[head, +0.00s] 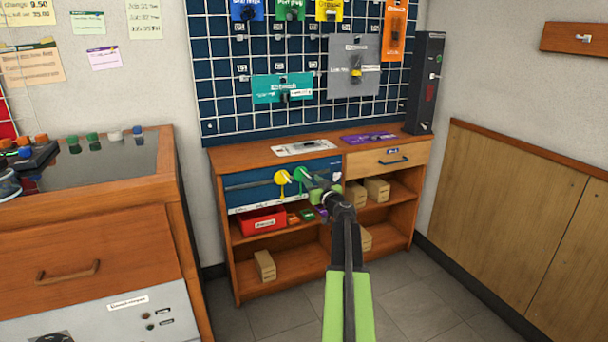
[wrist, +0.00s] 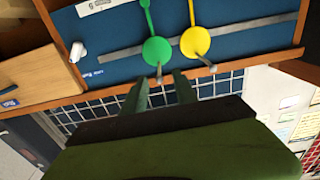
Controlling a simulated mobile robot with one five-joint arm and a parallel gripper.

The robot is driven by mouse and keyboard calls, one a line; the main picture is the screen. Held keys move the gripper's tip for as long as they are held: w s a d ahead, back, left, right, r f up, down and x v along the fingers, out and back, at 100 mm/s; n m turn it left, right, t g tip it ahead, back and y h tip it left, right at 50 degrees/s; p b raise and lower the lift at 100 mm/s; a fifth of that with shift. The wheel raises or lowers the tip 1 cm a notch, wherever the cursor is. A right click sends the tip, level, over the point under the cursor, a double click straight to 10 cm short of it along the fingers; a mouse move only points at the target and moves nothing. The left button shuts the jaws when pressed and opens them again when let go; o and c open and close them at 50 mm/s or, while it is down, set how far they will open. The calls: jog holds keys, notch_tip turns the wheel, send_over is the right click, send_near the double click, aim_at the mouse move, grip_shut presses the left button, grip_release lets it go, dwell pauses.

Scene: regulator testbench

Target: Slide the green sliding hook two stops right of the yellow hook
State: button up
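The green sliding hook (head: 300,174) is a round green disc with a tail and a grey peg. It sits on a grey rail (wrist: 120,48) across a blue panel (wrist: 110,25), just right of the yellow hook (head: 283,177) in the head view. The wrist view is turned over, so there the green hook (wrist: 156,50) is left of the yellow hook (wrist: 195,42). My gripper (head: 318,187) is in front of the green hook. In the wrist view, its fingers (wrist: 160,84) are apart, with the green hook's peg end between or just beyond their tips. Contact is unclear.
A white knob (wrist: 77,52) stands at one end of the panel. Below it, the shelf holds a red bin (head: 263,220) and cardboard boxes (head: 265,265). A drawer (head: 388,160) is to the right. A wooden cabinet (head: 90,240) stands at the left.

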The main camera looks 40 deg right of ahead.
aim_at(301, 169)
jog(key=x, duration=0.8)
jog(key=shift+w, duration=0.15)
jog(key=shift+c, duration=0.2)
grip_shut()
dwell(0.9)
